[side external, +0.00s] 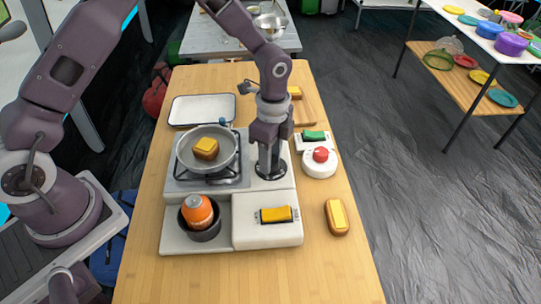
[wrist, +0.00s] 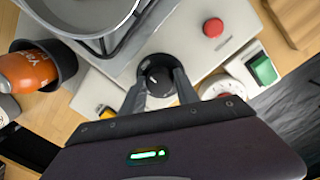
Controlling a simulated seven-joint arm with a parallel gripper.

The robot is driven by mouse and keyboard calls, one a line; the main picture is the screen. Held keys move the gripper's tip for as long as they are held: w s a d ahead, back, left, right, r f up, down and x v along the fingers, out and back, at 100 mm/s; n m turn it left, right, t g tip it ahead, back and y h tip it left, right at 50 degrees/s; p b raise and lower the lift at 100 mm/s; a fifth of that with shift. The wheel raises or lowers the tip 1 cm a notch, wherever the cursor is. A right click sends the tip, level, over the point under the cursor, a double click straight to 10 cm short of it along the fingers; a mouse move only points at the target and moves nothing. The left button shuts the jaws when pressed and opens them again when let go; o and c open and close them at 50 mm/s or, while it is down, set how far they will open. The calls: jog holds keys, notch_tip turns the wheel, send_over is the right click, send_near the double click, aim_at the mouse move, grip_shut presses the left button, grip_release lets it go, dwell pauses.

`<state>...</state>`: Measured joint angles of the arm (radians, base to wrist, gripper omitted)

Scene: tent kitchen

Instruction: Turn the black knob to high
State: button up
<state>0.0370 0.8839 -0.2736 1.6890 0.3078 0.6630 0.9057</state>
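The black knob (wrist: 155,78) sits on a round black base with white marks, on the top of the pale stove (wrist: 182,42). My gripper (wrist: 159,80) points down at it, with one finger on either side of the knob. The fingers are apart, and I cannot tell whether they touch it. In the side view my gripper (side external: 270,168) stands over the black base (side external: 271,172), right of the burner, and its fingers hide much of the knob. The knob's setting is too small to read.
A pan (side external: 224,160) with a yellow-brown block (side external: 205,148) is on the burner, left of my gripper. A black pot (side external: 205,233) holds an orange can (side external: 196,211). A white device with a red top (side external: 320,155) is close on the right. A red button (wrist: 213,27) is near the knob.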

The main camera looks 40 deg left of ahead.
grip_shut()
jog(key=shift+n, duration=0.3)
jog(key=n, duration=0.5)
jog(key=shift+s+n, duration=0.1)
jog(key=shift+n, duration=0.2)
jog(key=n, duration=0.4)
jog(key=shift+n, duration=1.7)
jog(key=shift+s+t, duration=0.1)
jog(key=shift+t, duration=0.2)
jog(key=o, duration=1)
grip_release()
